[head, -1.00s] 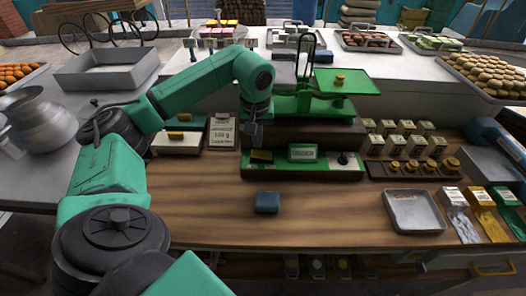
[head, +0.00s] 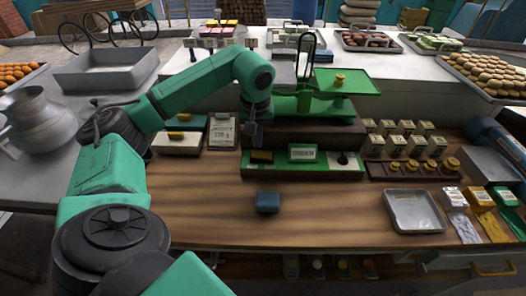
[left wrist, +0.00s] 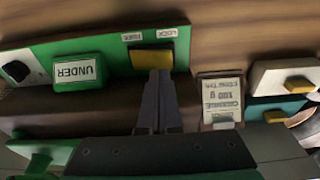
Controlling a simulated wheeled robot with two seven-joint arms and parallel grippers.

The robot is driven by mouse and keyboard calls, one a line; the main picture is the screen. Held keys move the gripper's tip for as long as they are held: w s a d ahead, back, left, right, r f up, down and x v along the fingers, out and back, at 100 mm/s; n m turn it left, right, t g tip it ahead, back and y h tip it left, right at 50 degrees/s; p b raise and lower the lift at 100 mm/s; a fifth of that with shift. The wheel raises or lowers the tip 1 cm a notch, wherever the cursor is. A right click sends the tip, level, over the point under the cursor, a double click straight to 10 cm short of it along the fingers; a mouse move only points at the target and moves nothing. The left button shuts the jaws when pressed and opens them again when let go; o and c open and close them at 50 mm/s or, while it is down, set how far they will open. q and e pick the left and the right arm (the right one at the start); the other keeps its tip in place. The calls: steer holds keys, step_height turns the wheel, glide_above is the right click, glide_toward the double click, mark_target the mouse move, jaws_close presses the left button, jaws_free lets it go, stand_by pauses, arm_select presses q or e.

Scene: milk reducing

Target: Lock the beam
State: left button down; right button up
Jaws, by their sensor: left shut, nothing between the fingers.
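A green balance scale (head: 300,105) stands on a dark wooden base, with a brass weight (head: 340,79) on its right pan. On the green front panel (head: 285,171) is a yellow slider (head: 261,156), which also shows in the left wrist view (left wrist: 152,59) beside two small labels, one reading LOCK (left wrist: 166,33). The slider spans below both labels, so I cannot tell its setting. My left gripper (head: 252,138) hangs above the slider, pointing down. In the left wrist view its fingers (left wrist: 160,74) are together at the slider's edge, empty. Whether they touch it is unclear. My right gripper is out of view.
A green UNDER sign (head: 302,153) and a black knob (head: 343,159) share the panel. A price card (head: 222,132) and switch-like blocks (head: 178,143) stand left. A blue block (head: 267,202) lies in front; a metal tray (head: 414,211) is at right. Bare wood lies between.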

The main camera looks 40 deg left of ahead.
mark_target(257, 153)
arm_select(q)
steer(key=shift+f+b, duration=0.3)
steer(key=shift+f, duration=0.15)
steer(key=shift+f+b, duration=0.65)
steer(key=shift+f, duration=0.35)
stand_by(0.5)
step_height(257, 153, up, 7)
steer(key=p, duration=0.6)
steer(key=shift+r+p, duration=0.15)
steer(key=shift+p, duration=0.15)
